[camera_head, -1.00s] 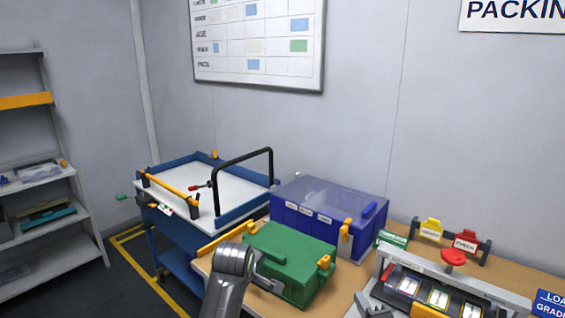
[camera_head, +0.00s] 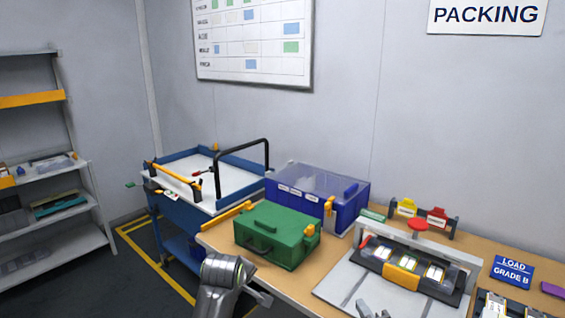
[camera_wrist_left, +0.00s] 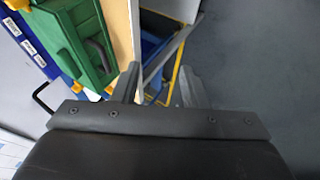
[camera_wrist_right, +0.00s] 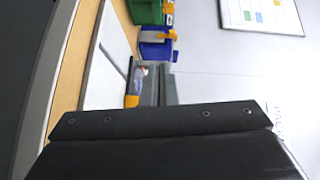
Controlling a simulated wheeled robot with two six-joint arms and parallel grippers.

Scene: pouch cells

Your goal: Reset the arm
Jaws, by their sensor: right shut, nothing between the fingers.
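My left arm (camera_head: 226,284) shows at the bottom of the head view, in front of the green case (camera_head: 268,238). In the left wrist view my left gripper (camera_wrist_left: 160,88) has its two fingers spread, with nothing between them. The green case (camera_wrist_left: 75,40) lies left of these fingers, apart from them. My right gripper (camera_head: 374,312) shows at the bottom edge of the head view, just before the tray fixture. In the right wrist view my right gripper (camera_wrist_right: 159,88) has its fingers together and empty, pointing toward the blue bin (camera_wrist_right: 155,48).
The bench (camera_head: 290,283) holds the blue lidded bin (camera_head: 345,208), the fixture (camera_head: 405,272) with pouch cells, and a grade B sign (camera_head: 512,271). A blue cart (camera_head: 182,215) stands left of the bench. Shelves (camera_head: 40,185) stand at the far left. Floor between them is clear.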

